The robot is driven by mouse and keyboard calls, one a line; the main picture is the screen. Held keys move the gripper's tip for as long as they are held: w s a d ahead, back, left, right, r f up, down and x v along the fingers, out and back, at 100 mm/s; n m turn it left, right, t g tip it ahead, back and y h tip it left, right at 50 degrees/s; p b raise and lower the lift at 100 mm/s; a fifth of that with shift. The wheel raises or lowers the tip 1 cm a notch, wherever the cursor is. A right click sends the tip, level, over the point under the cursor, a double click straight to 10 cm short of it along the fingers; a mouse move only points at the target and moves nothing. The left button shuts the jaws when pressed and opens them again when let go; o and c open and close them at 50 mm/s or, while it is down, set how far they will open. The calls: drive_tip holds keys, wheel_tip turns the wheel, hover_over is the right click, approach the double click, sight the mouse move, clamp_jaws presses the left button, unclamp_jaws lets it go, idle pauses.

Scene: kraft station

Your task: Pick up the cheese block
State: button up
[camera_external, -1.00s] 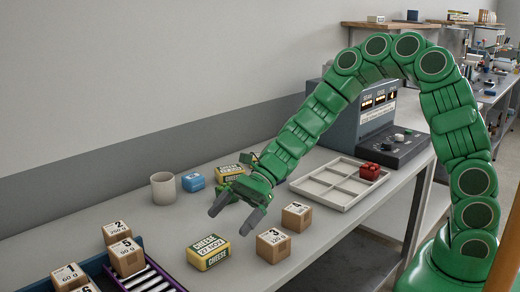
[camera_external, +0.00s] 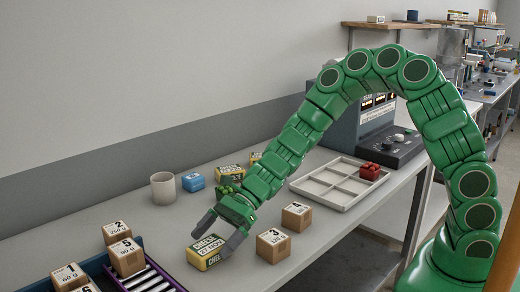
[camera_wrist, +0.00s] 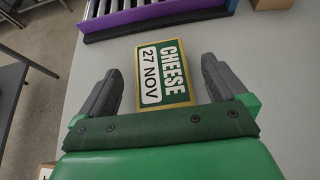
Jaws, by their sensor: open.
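A yellow and green cheese block (camera_external: 206,256) labelled "CHEESE 27 NOV" lies on the table near the front. In the wrist view the cheese block (camera_wrist: 164,72) shows between and ahead of my two grey fingers. My gripper (camera_external: 222,228) is open and points down at the block, with its fingers on either side of it. In the wrist view my gripper (camera_wrist: 161,85) has gaps between its fingers and the block. A second similar cheese-coloured block (camera_external: 230,173) stands farther back, partly hidden by my arm. Another yellow piece (camera_external: 255,158) shows beside it.
Carton 3 (camera_external: 273,246) stands close right of the block, with carton 4 (camera_external: 296,217) behind. A purple-edged roller rack (camera_external: 152,277) and numbered cartons are at left. A white cup (camera_external: 163,188), blue box (camera_external: 193,182) and divided tray (camera_external: 318,186) stand farther back.

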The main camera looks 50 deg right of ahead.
sight(210, 245)
drive_tip(key=shift+x, duration=1.25)
drive_tip(key=c, duration=1.2)
drive_tip(key=shift+r, duration=0.1)
drive_tip(key=shift+c, duration=0.2)
drive_tip(key=shift+r, duration=0.25)
wheel_tip(210, 245, up, 3)
drive_tip(key=shift+s+d+f, duration=0.1)
drive_tip(key=shift+d, duration=0.1)
drive_tip(key=s+d+r, duration=0.8)
drive_tip(key=s+r, duration=0.1)
drive_tip(key=s, duration=0.1)
drive_tip(key=shift+s+d+r, duration=0.2)
drive_tip(key=shift+s+r, duration=0.05)
drive_tip(key=shift+s, duration=0.1)
